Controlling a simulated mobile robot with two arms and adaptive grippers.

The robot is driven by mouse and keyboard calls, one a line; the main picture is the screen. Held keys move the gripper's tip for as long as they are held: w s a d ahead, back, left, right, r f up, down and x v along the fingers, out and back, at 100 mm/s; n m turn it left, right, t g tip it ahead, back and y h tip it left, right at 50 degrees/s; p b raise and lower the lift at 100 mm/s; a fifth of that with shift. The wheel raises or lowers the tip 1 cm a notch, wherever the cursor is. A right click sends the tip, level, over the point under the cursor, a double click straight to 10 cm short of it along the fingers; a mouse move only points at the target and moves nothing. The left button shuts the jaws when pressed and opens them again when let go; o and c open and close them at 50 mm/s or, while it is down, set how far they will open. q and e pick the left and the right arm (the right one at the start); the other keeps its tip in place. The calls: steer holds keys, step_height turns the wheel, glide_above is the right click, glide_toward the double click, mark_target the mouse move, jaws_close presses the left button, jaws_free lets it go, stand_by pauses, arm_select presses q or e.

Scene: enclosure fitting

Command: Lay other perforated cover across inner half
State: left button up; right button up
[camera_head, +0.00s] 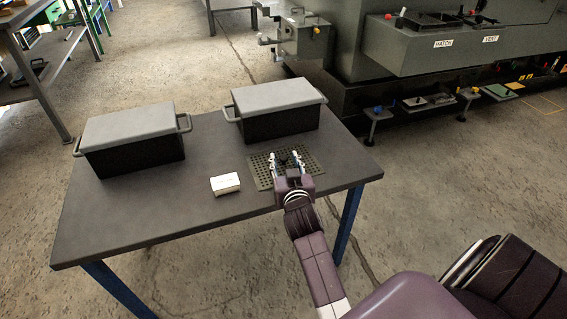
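A dark perforated cover (259,179) lies flat on the table near its front right. My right gripper (286,160) is over this cover, with its two fingers spread apart and pointing toward the back of the table. A small dark part shows between the fingers; I cannot tell whether it belongs to the cover or whether the fingertips touch the cover. The gripper and wrist hide part of the cover. My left gripper is not in view. No second perforated cover can be made out.
The grey table (130,222) also bears two dark boxes with light grey tops and side handles, one at left (135,157) and one at back right (281,125). A small white block (225,184) lies left of the cover. A large machine (440,45) stands behind, right.

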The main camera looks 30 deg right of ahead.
jaws_close()
steer(key=shift+r, duration=0.15)
